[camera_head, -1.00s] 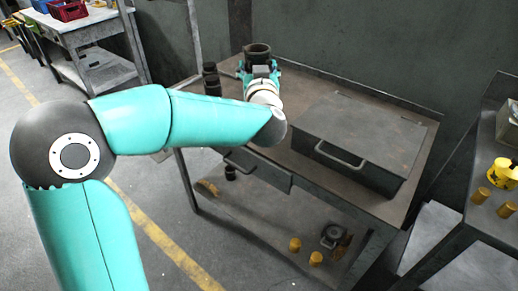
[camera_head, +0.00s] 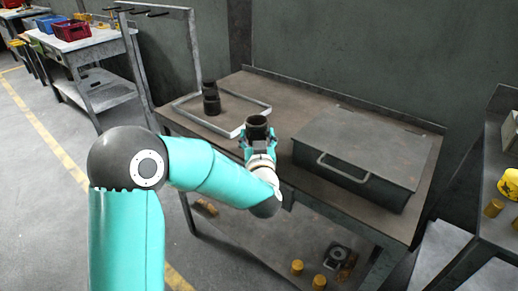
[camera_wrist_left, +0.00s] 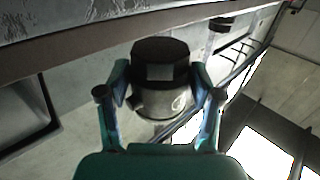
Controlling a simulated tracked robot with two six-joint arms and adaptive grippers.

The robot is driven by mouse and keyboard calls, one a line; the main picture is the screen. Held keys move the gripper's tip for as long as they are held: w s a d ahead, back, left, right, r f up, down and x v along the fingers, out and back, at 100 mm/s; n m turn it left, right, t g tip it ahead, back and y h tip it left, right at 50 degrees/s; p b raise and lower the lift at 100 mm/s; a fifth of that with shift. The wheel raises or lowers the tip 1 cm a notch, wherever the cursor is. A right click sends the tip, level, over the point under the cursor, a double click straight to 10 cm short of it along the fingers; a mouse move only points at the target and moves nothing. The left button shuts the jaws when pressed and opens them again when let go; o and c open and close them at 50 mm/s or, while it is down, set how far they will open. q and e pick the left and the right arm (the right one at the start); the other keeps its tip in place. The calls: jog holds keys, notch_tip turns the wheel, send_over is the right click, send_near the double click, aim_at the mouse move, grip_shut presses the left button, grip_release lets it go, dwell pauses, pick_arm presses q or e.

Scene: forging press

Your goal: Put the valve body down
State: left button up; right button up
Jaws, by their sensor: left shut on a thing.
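The valve body (camera_head: 257,127) is a dark, round, open-topped piece at the end of my left arm. My left gripper (camera_head: 258,143) is shut on it, with the arm covering its lower part in the head view. In the left wrist view the valve body (camera_wrist_left: 160,75) sits between the two teal fingers of the gripper (camera_wrist_left: 160,98), dark above and pale metal below. It shows at the right front corner of a pale square frame (camera_head: 250,101) on the workbench (camera_head: 290,88). I cannot tell whether it touches anything beneath. My right gripper is out of view.
A dark stepped cylinder (camera_head: 211,101) stands inside the pale frame. A large grey lidded box (camera_head: 362,143) with a handle takes up the bench's right side. Brown bench top is bare behind the valve body. Another bench with yellow parts (camera_head: 493,208) stands at right.

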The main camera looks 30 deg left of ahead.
pick_arm(q)
jog(key=shift+f, duration=1.6)
jog(key=shift+f+b, duration=0.2)
jog(key=shift+b, duration=0.2)
jog(key=o, duration=1.1)
jog(key=shift+d+r, duration=0.1)
jog(key=shift+r, duration=0.05)
jog(key=v, duration=1.2)
